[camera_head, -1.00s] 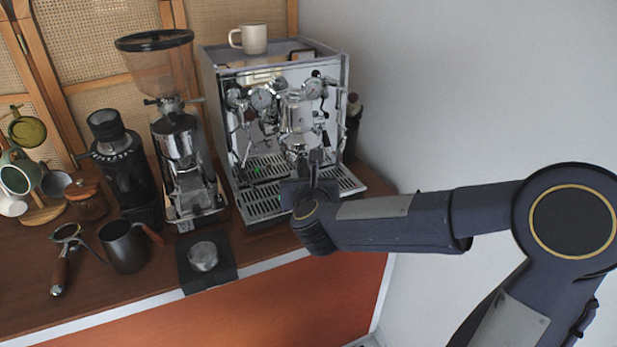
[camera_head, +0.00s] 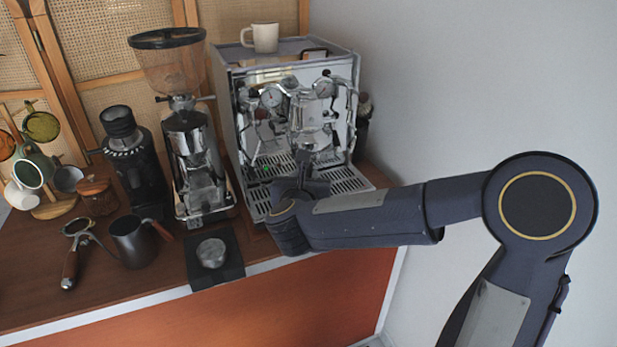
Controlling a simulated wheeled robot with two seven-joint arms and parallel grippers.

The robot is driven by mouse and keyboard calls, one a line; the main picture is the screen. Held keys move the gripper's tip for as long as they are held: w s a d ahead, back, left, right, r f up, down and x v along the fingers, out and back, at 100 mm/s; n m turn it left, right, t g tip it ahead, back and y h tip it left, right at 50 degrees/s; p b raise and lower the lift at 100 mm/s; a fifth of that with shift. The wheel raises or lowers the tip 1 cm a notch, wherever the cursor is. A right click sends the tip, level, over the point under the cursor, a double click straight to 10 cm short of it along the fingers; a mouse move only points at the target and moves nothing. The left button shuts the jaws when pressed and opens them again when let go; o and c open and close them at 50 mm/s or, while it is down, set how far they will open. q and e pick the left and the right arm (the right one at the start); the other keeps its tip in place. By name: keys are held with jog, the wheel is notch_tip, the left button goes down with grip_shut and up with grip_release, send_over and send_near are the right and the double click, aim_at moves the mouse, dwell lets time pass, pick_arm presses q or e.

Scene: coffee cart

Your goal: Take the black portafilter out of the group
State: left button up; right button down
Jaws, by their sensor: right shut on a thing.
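The chrome espresso machine (camera_head: 345,110) stands at the right end of the counter, with its group (camera_head: 308,118) at the front. My right gripper (camera_head: 303,165) is in front of the machine, just below the group and over the drip tray (camera_head: 350,180). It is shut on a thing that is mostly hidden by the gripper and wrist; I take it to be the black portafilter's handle. I cannot tell whether the portafilter is still seated in the group. My left gripper is out of view.
A grinder (camera_head: 195,150) stands left of the machine, with a tamper on a black mat (camera_head: 232,268) in front. A dark pitcher (camera_head: 132,243), a wooden-handled portafilter (camera_head: 71,262) and a mug tree are further left. A cup (camera_head: 262,37) sits on the machine.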

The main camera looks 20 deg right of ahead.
dwell(0.3)
jog(key=shift+w+a+m+g+h, duration=0.4)
jog(key=shift+a+m+g+h, duration=0.1)
jog(key=shift+a+m+h, duration=0.2)
jog(key=shift+r, duration=0.1)
jog(key=shift+f, duration=0.85)
dwell(0.5)
jog(key=shift+f, duration=0.35)
jog(key=shift+a, duration=0.15)
jog(key=s+a, duration=0.4)
jog(key=s, duration=0.1)
jog(key=shift+s, duration=0.3)
dwell(0.4)
